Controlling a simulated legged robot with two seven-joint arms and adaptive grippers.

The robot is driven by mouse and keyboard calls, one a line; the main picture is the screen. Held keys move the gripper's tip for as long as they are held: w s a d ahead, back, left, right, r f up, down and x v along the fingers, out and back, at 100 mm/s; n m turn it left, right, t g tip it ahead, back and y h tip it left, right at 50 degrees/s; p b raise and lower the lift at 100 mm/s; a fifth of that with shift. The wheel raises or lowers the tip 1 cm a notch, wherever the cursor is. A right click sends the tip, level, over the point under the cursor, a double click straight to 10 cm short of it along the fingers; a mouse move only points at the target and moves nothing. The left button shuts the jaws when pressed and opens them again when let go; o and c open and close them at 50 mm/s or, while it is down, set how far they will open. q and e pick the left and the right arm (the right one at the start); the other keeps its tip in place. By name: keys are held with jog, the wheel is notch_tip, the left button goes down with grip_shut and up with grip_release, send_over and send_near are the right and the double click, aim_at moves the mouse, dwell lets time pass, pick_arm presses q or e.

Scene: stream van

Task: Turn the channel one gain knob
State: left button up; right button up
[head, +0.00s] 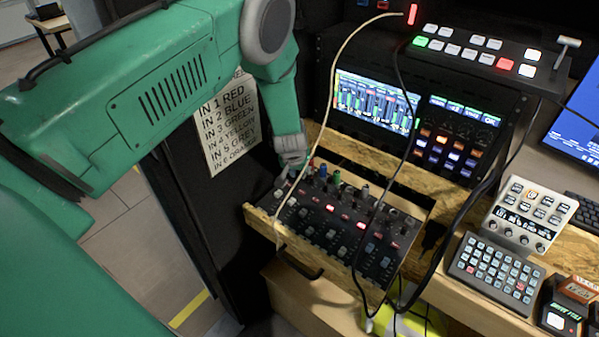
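A dark audio mixer (318,222) sits in a wooden drawer-like tray (262,224), with a row of coloured knobs along its far edge. A red knob (311,163) stands near the left end of that row, with a blue knob (322,170) and a green knob (337,177) to its right. My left gripper (290,172) reaches down to the far left end of the row, beside the red knob. Its fingertips are small and partly hidden, so contact and opening cannot be told. My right gripper is out of view.
A paper label (225,125) lists "IN 1 RED" and other inputs. Black cables and a pale cable (335,95) hang across the mixer. A rack with a lit screen (375,102) stands behind. A button keypad (495,272) and control panel (530,215) sit right.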

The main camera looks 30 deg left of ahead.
pick_arm(q)
jog(key=o, duration=0.3)
jog(key=shift+s+a+f, duration=0.2)
jog(key=shift+w+a, duration=0.1)
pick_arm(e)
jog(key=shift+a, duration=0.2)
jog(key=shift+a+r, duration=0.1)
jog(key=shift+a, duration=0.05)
pick_arm(q)
jog(key=shift+r, duration=0.15)
jog(key=v, duration=1.1)
jog(key=shift+r, duration=0.2)
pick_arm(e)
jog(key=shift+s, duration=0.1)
pick_arm(q)
jog(key=shift+a, duration=0.1)
